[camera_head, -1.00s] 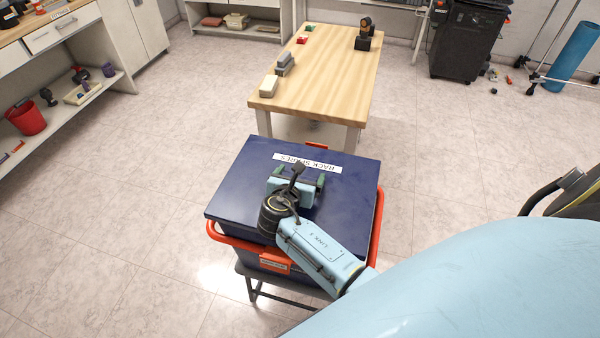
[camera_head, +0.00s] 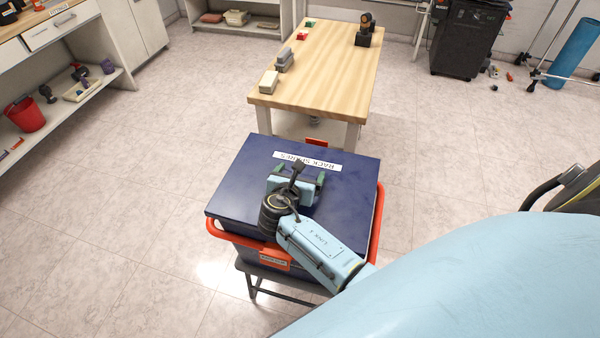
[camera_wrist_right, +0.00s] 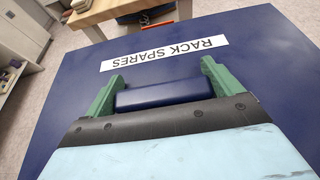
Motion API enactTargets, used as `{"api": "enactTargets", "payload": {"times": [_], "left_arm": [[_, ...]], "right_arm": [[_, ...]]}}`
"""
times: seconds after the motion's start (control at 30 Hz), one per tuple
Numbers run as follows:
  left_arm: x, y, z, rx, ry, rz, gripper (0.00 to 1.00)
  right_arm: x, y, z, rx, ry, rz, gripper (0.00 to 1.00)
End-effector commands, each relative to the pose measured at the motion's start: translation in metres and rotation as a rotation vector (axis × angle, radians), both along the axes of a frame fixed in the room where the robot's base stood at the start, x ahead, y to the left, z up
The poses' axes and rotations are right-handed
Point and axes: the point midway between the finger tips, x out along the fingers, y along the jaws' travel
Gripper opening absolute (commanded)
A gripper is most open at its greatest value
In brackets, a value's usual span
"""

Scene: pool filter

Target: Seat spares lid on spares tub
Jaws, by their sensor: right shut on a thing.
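The spares lid (camera_head: 240,180) is a large dark blue slab with a white RACK SPARES label (camera_head: 307,161), upside down in both views. It lies over the spares tub (camera_head: 310,263), which shows only as a dark blue wall below the lid's near edge. My right gripper (camera_head: 298,180) is over the lid's middle, its green fingers shut on the lid's blue handle. The handle (camera_wrist_right: 163,95) shows between the fingers in the right wrist view. I cannot tell whether the lid touches the tub's rim all round. My left gripper is not in view.
An orange rail (camera_head: 376,220) runs round the tub, which is on a dark-legged stand (camera_head: 252,290). A wooden table (camera_head: 330,70) with grey blocks stands just beyond. Shelves are at the left and a black bin (camera_head: 462,45) at the far right. Floor is open at the left.

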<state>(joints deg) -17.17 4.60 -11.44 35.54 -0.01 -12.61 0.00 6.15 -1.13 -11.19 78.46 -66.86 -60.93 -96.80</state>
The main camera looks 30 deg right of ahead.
Motion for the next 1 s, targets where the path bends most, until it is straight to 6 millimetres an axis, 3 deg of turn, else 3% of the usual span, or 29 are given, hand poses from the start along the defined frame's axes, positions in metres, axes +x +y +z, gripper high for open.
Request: {"api": "enactTargets", "payload": {"times": [0.87, 0.9, 1.0], "left_arm": [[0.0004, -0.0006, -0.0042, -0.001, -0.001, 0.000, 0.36], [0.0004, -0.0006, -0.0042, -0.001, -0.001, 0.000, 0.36], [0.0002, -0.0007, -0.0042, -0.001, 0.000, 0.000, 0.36]], "right_arm": [[0.0005, -0.0001, -0.0084, -0.001, -0.002, 0.001, 0.59], [0.0005, -0.0001, -0.0084, -0.001, -0.002, 0.001, 0.96], [0.0004, -0.0001, -0.0085, -0.001, -0.001, 0.000, 1.00]]}}
